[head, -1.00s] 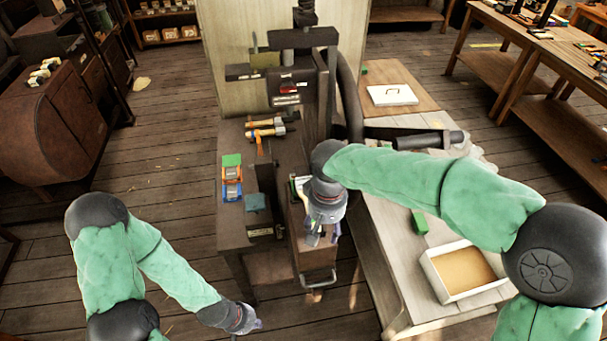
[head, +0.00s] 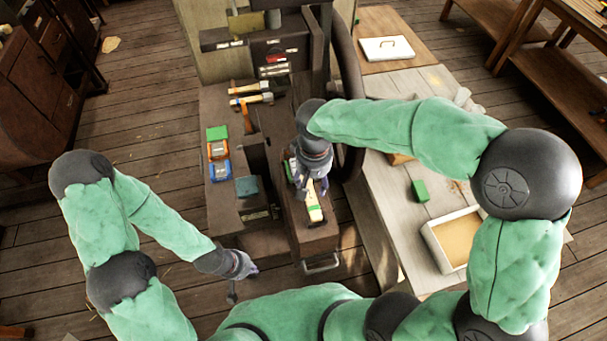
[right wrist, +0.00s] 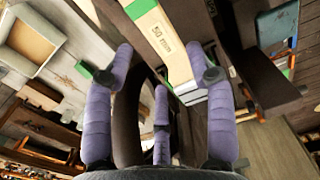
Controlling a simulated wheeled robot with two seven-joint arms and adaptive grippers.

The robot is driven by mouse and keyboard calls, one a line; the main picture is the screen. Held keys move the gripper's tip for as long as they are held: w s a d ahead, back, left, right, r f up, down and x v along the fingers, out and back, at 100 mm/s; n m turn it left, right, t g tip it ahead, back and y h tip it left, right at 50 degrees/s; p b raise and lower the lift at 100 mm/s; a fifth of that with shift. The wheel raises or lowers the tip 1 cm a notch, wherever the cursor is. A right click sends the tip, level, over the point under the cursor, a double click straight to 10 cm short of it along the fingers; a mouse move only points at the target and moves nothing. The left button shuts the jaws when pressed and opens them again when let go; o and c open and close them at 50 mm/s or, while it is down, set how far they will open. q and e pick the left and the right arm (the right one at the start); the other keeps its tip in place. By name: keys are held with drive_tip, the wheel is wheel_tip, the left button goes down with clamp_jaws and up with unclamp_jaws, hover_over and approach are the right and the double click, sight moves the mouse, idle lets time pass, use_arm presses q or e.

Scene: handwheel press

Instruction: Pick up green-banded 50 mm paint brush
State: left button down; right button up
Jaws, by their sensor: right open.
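A pale wooden brush with a green band (head: 314,212) lies in the open drawer (head: 322,240) of the press bench. In the right wrist view, a wooden piece marked 50 (right wrist: 160,35) with a green band shows just beyond the fingers. My right gripper (head: 308,186) is over the drawer, at the far end of the brush. In the right wrist view my right gripper (right wrist: 163,80) has its fingers spread, with nothing held between them. My left gripper (head: 246,266) hangs low to the left of the drawer; its fingers are too small to read.
Hammers (head: 250,93) and several coloured items, including an orange one (head: 218,150), lie on the bench left of the drawer. The press wheel (head: 347,90) stands behind. A side table on the right holds a green block (head: 419,190) and an open box (head: 430,242).

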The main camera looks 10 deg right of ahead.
sight(312, 192)
drive_tip(key=shift+f+b, duration=0.4)
drive_tip(key=shift+f, duration=2.2)
drive_tip(key=c, duration=1)
